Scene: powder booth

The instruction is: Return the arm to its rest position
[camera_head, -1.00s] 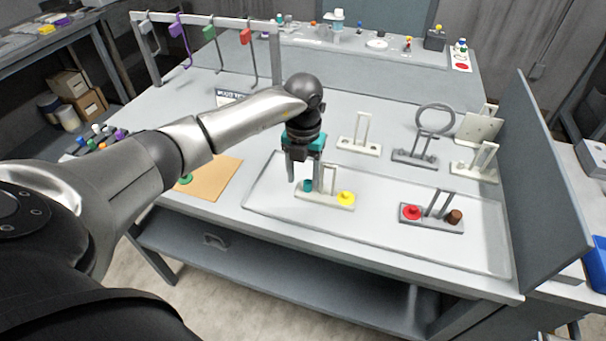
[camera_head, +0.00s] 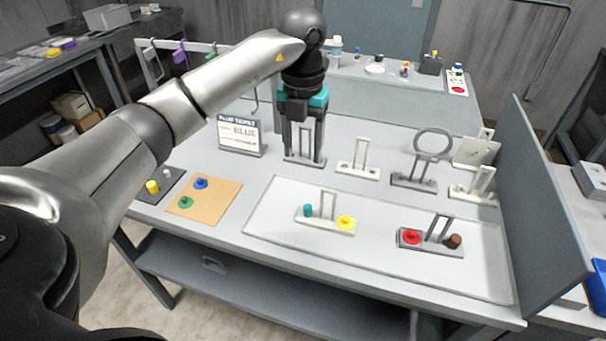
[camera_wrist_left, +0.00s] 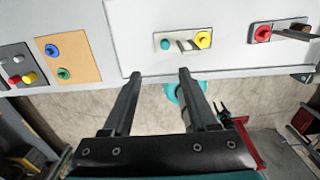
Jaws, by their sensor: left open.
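My left arm reaches in from the left in the head view. Its gripper (camera_head: 304,158) points down and is open and empty, raised above the table, in front of a grey stand. In the left wrist view the two fingers (camera_wrist_left: 157,76) are apart with nothing between them. A pale fixture (camera_head: 325,219) with a teal plug (camera_head: 308,210) and a yellow plug (camera_head: 345,223) sits in the white tray (camera_head: 270,231). They also show beyond the fingertips in the left wrist view (camera_wrist_left: 182,43). My right gripper is in neither view.
A grey fixture (camera_head: 425,243) with red and brown plugs sits in the tray's right part. A tan board (camera_head: 210,202) holds a blue and a green piece. A sign reading BLUE (camera_head: 240,135) stands behind it. Several stands line the back. A grey panel (camera_head: 540,190) bounds the right.

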